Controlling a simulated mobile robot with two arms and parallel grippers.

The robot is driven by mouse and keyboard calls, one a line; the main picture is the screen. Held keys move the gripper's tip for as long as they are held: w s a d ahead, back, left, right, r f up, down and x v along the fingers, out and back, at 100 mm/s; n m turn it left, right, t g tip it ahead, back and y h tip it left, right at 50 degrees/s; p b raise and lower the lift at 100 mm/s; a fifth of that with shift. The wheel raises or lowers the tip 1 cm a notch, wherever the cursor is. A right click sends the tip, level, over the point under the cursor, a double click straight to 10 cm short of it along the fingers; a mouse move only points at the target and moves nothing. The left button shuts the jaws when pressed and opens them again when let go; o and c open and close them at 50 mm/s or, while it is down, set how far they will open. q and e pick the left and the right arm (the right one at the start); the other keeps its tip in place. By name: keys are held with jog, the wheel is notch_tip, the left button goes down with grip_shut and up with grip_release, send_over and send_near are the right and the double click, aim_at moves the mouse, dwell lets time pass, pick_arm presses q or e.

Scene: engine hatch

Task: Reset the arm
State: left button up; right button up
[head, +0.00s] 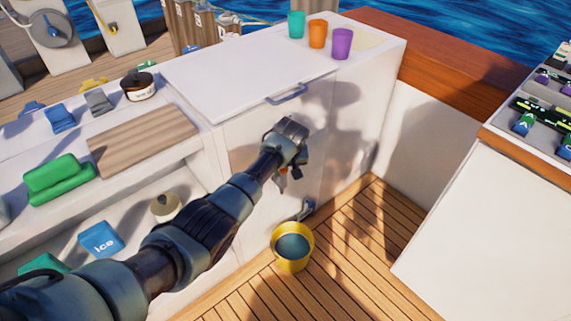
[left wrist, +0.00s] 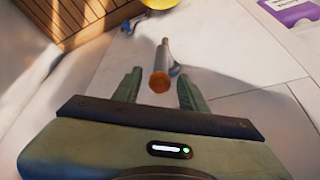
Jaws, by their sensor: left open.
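My left arm reaches in from the lower left in the head view. Its gripper (head: 288,172) is in front of the white cabinet's front face (head: 250,140), below the grey-blue lid handle (head: 287,94). In the left wrist view the two green fingers (left wrist: 160,92) are spread apart. A pale rod with an orange end (left wrist: 160,80) shows between or just beyond them; I see no finger touching it. In the head view a small orange-red bit (head: 282,174) shows by the fingers, mostly hidden. My right gripper is not in view.
A yellow bucket (head: 293,262) stands on the plank deck (head: 350,240) below the gripper. Teal (head: 296,24), orange (head: 317,33) and purple (head: 342,43) cups stand on the cabinet top. A cutting board (head: 143,138) is left of the arm. A white counter (head: 490,215) stands right.

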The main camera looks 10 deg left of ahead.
pick_arm(q)
jog(key=shift+s+r, duration=0.2)
jog(key=shift+r, duration=0.25)
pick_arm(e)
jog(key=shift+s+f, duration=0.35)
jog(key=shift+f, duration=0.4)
pick_arm(q)
jog(key=shift+f, duration=0.1)
